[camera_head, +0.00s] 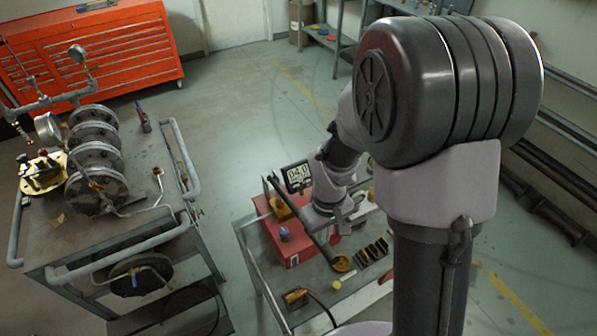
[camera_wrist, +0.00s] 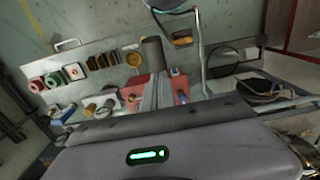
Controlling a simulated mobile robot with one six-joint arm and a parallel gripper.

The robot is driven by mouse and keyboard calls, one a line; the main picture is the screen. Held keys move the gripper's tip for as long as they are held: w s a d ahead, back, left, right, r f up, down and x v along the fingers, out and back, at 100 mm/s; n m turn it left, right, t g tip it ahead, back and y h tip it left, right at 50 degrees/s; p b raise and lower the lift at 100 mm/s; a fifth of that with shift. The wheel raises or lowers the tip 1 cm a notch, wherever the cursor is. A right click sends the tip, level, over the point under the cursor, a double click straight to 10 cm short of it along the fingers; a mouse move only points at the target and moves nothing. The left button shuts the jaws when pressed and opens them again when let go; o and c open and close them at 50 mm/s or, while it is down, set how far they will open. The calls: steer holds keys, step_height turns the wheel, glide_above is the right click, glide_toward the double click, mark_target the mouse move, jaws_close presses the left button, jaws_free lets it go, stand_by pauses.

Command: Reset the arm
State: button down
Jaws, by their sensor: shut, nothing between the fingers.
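My gripper (camera_head: 343,226) is at the end of my folded arm in the camera_head view, above the small grey cart at lower centre. Its fingers are small and partly hidden there; it is shut, and I see nothing held in it. A small green light shows on the wrist. In the camera_wrist view my grey wrist housing with a green light fills the bottom, and the fingertips are not clear. My arm's large dark joint hides part of the room at right.
The small cart (camera_head: 270,292) holds a red box (camera_head: 290,246), a dark bar, a display (camera_head: 297,177) and small parts. A grey cart (camera_head: 150,222) with several round dark discs stands left. A red tool cabinet (camera_head: 110,45) is behind. Floor (camera_head: 222,140) between them is clear.

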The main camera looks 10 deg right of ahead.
step_height(320, 180, up, 5)
steer(key=p, duration=0.3)
steer(key=shift+f, duration=0.15)
steer(key=shift+b, duration=0.7)
steer(key=m+t+b, duration=0.1)
steer(key=b, duration=0.3)
steer(key=shift+a, duration=0.2)
steer(key=s+a+m+t+y+b, duration=0.1)
steer(key=s+m+t+b, duration=0.1)
steer(key=s+b, duration=0.4)
steer(key=s+a+m+t+y+b, duration=0.1)
steer(key=s+m+b, duration=0.4)
steer(key=b, duration=0.7)
steer(key=shift+s+a+f+t, duration=0.35)
steer(key=shift+s+a+t, duration=0.4)
steer(key=shift+s+t, duration=0.15)
